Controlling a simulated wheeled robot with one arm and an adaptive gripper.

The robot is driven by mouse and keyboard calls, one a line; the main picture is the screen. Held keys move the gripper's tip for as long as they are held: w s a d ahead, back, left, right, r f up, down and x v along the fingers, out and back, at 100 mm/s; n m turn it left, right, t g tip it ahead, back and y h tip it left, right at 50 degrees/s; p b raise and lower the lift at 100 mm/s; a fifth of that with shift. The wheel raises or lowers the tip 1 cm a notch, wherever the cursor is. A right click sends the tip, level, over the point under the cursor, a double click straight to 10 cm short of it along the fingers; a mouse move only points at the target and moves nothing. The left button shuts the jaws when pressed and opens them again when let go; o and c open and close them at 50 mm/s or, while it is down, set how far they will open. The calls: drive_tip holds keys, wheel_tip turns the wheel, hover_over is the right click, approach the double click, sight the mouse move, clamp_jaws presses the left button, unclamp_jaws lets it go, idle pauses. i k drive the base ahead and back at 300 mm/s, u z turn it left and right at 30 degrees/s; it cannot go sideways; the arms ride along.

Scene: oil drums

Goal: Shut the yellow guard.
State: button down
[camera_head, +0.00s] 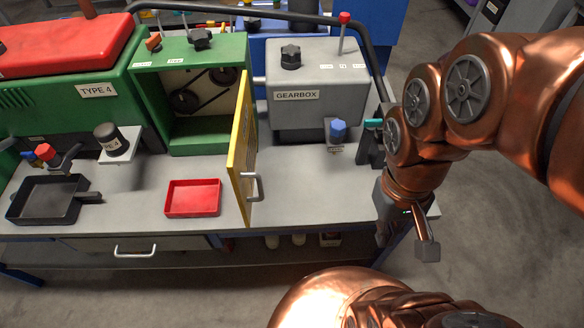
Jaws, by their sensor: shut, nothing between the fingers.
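The yellow guard (243,150) is a door on the right side of the open-fronted green housing (210,135). It stands wide open, swung out towards me over the bench and seen almost edge-on. A grey bar handle (257,188) is on its right-hand face, near the bottom. Inside the housing, dark pulleys with a belt (205,92) are exposed. My gripper (424,245) is to the right of the guard, past the bench's right end, pointing down. It is shut and empty, well apart from the handle. My wrist partly hides its fingers.
The grey gearbox (315,105) stands right of the guard, with a blue knob (338,130) in front. A red tray (193,198) lies left of the guard. A black pan (47,200) and a dark-capped port (112,138) are further left. Bench between guard and gripper is mostly clear.

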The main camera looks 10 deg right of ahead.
sight(242, 152)
drive_tip(key=z, duration=0.35)
drive_tip(key=k, duration=0.95)
drive_tip(key=u, duration=1.65)
